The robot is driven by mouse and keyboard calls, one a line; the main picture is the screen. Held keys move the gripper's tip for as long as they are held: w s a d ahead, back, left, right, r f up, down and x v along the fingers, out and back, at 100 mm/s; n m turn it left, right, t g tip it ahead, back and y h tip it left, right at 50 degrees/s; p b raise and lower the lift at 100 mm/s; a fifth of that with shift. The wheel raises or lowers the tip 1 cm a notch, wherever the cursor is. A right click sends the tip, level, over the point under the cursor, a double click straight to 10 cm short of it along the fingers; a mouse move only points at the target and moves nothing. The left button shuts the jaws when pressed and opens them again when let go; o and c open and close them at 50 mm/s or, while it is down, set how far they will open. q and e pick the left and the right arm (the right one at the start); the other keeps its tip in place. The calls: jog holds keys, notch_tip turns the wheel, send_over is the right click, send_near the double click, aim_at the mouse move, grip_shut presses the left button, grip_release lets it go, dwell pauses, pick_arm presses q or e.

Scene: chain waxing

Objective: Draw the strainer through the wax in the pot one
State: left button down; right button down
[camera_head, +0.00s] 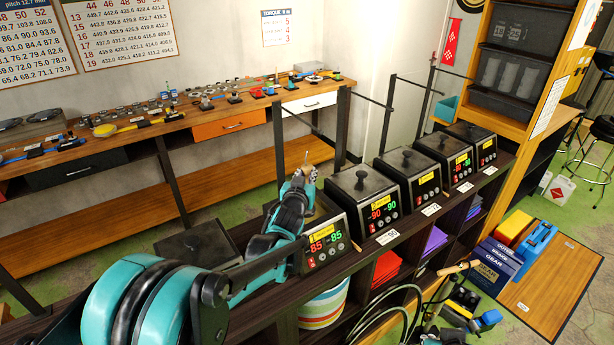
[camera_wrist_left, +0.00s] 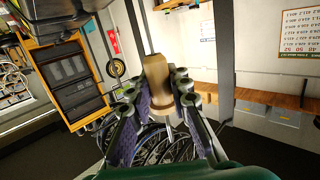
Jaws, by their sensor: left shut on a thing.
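My left gripper (camera_head: 302,186) is over pot one (camera_head: 328,236), the nearest pot in the row, whose red and green displays both read 85. In the left wrist view the left gripper (camera_wrist_left: 160,98) is shut on a tan wooden handle (camera_wrist_left: 157,72), taken to be the strainer's. The strainer's basket and the wax are hidden from the head camera by the gripper and pot. My right gripper is not in view.
Other lidded pots, among them one reading 90 (camera_head: 378,205), stand in a row to the right. A flat dark square piece (camera_head: 196,245) lies left of pot one. Thin dark posts (camera_head: 341,128) rise behind the pots. A workbench (camera_head: 215,112) stands along the wall.

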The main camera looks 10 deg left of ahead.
aim_at(306, 165)
pick_arm(q)
jog(key=shift+r+p, duration=1.25)
jog(key=shift+r, duration=0.8)
